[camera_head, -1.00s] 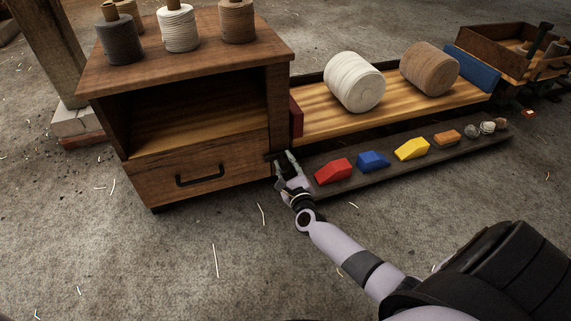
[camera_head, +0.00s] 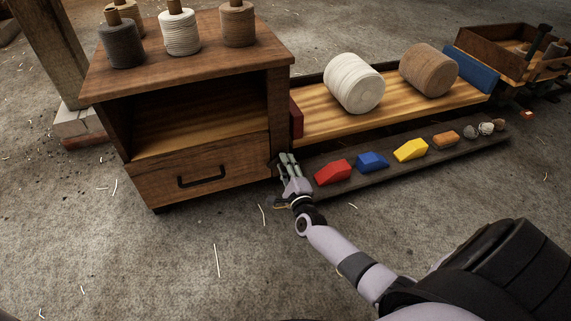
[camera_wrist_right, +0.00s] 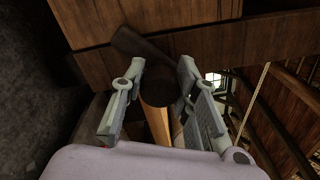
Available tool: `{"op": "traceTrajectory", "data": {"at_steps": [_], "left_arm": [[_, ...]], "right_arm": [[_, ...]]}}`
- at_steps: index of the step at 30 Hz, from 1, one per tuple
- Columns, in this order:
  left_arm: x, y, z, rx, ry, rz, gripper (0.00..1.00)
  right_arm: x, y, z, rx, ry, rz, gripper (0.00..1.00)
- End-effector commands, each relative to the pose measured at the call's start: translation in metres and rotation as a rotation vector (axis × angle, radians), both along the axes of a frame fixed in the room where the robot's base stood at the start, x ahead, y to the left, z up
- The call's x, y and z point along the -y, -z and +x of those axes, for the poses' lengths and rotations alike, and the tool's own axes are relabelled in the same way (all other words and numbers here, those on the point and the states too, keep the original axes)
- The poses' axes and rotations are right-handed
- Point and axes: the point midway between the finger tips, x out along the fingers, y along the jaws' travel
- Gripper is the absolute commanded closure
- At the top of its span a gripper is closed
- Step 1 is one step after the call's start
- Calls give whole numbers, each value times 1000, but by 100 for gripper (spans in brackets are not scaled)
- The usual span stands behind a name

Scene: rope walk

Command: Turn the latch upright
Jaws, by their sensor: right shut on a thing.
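The dark latch (camera_wrist_right: 138,44) shows in the right wrist view as a short bar with a rounded end, against the brown wood of the cabinet (camera_head: 272,108). It slants in that view; I cannot tell its true angle. My right gripper (camera_head: 289,157) is at the cabinet's lower right front corner, beside the drawer (camera_head: 160,183). In the right wrist view its two fingers (camera_wrist_right: 158,92) are on either side of the latch's rounded end, shut on it. My left gripper is not in view.
Right of the cabinet, a low board holds red (camera_head: 333,172), blue (camera_head: 372,161) and yellow (camera_head: 411,150) wedges close to my gripper. Behind it, a wooden bed (camera_head: 310,122) carries two big spools. Spools stand on the cabinet.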

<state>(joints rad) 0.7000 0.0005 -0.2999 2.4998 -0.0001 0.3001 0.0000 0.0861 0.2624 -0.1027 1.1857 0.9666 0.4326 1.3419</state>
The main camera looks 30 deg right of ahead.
Motion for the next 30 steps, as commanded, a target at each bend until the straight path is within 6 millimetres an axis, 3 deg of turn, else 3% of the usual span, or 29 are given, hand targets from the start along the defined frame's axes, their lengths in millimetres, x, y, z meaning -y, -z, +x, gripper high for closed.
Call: {"op": "traceTrajectory", "data": {"at_steps": [18,30], "left_arm": [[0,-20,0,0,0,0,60],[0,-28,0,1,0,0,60]], "right_arm": [[0,1,0,-137,0,-559,99],[0,2,0,-195,1,-804,99]]}}
